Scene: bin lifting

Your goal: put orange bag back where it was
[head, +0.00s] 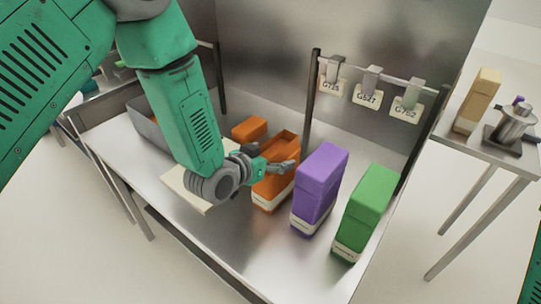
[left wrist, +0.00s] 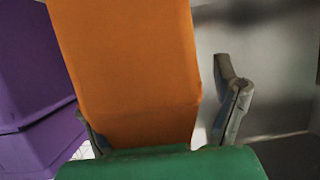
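The orange bag (head: 267,194) stands upright on the metal table, left of a purple bag (head: 320,180). It has a pale label band near its base. My left gripper (head: 272,166) is at the orange bag, its fingers reaching around the upper part. In the left wrist view the orange bag (left wrist: 130,65) lies between the two fingers (left wrist: 165,115). The right finger stands clear of the bag with a visible gap; the left one is partly hidden at the bag's edge. My right gripper is out of view.
A green bag (head: 366,208) stands right of the purple bag. A smaller orange block (head: 250,129) is behind. A grey bin (head: 146,122) and a pale board (head: 181,188) are at left. Numbered tags (head: 367,95) hang from a rail. The table front is clear.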

